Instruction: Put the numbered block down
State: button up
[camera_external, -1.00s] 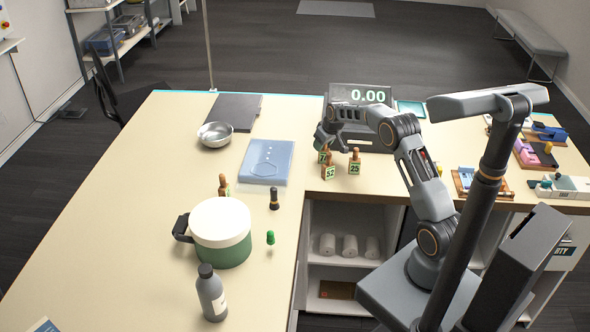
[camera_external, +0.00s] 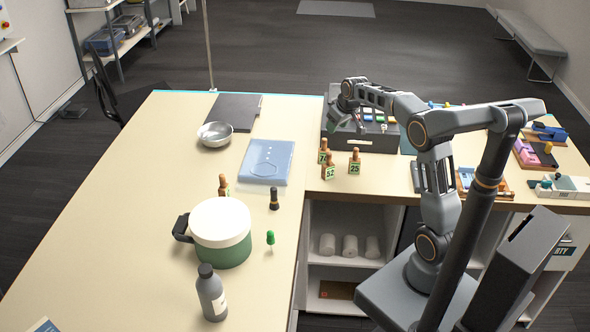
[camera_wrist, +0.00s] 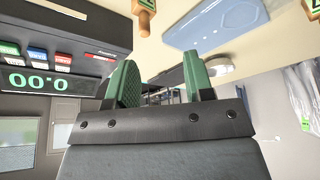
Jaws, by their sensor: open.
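Wooden blocks with numbered tags stand upright on the counter: block 52 (camera_external: 329,168), block 25 (camera_external: 355,162) and another (camera_external: 323,150) behind them, its number partly hidden. A fourth wooden peg (camera_external: 223,186) stands farther left, its tag partly hidden by the pot. My gripper (camera_external: 338,102) is raised beyond the three grouped blocks, over the left side of the dark scale (camera_external: 362,138), touching no block. In the wrist view my gripper's green fingers (camera_wrist: 162,82) are apart with nothing between them. A wooden block (camera_wrist: 146,18) shows at that view's top edge.
A blue tray (camera_external: 267,162), metal bowl (camera_external: 215,134) and dark board (camera_external: 234,112) lie to the left. A green-and-white pot (camera_external: 221,234), grey bottle (camera_external: 211,294) and small pegs stand nearer. Coloured items sit at right. The left counter has free room.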

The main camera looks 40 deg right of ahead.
jog(key=s+a+r, duration=0.1)
jog(key=s+a, duration=0.2)
jog(key=s, duration=0.4)
jog(key=s+a+r, duration=0.1)
jog(key=s+a, duration=0.2)
jog(key=s, duration=0.4)
jog(key=s+a+f, duration=0.1)
jog(key=s+f, duration=0.1)
jog(key=s, duration=0.5)
jog(key=s+a+f, duration=0.2)
jog(key=s+f, duration=0.1)
jog(key=s, duration=0.4)
jog(key=shift+s+m, duration=0.2)
jog(key=shift+m, duration=0.1)
